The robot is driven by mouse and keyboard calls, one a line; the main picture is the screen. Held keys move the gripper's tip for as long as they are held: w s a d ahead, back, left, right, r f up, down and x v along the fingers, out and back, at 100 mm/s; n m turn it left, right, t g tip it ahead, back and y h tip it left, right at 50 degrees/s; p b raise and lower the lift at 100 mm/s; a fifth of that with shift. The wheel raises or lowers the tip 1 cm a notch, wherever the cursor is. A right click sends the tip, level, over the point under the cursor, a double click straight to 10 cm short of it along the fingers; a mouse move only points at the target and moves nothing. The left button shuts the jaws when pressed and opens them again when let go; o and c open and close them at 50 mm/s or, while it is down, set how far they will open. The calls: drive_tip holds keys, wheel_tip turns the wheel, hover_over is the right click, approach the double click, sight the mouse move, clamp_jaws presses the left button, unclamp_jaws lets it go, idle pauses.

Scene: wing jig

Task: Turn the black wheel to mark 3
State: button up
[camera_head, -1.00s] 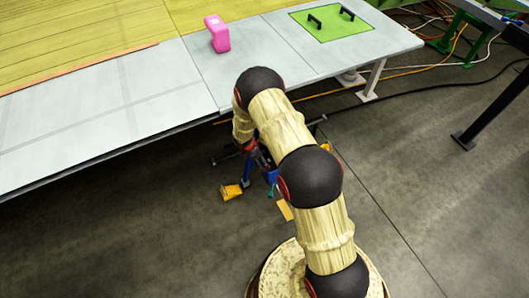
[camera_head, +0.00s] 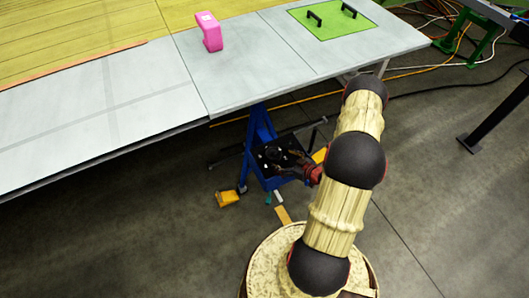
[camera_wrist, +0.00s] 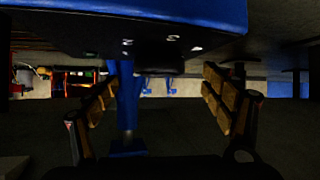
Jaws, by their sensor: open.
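The black wheel (camera_head: 277,156) is on the dark top of a blue stand (camera_head: 258,128) below the table's front edge; my gripper partly overlaps it in the head view. My gripper (camera_head: 291,169) is at the right side of the wheel. In the wrist view my gripper (camera_wrist: 158,88) is open, its two padded fingers wide apart. A dark block-like part (camera_wrist: 158,63) shows between and beyond the fingers, under the blue panel (camera_wrist: 120,15); I cannot tell if it is the wheel. Small white marks (camera_wrist: 173,37) show on the panel's dark edge, too small to read surely.
A grey table (camera_head: 230,75) overhangs the stand, with a pink object (camera_head: 209,32) and a green plate (camera_head: 332,22) on it. A yellow object (camera_head: 228,198) lies on the floor left of the stand.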

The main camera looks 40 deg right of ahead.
sight(274, 154)
drive_tip(key=shift+s+r+m+t, duration=0.15)
drive_tip(key=shift+s+m+t, duration=0.15)
drive_tip(key=shift+t, duration=0.2)
drive_tip(key=shift+w, duration=0.2)
drive_tip(key=b+x, duration=0.2)
drive_tip(key=x, duration=0.5)
drive_tip(key=shift+w, duration=0.2)
drive_tip(key=c, duration=1.2)
drive_tip(key=shift+o, duration=0.2)
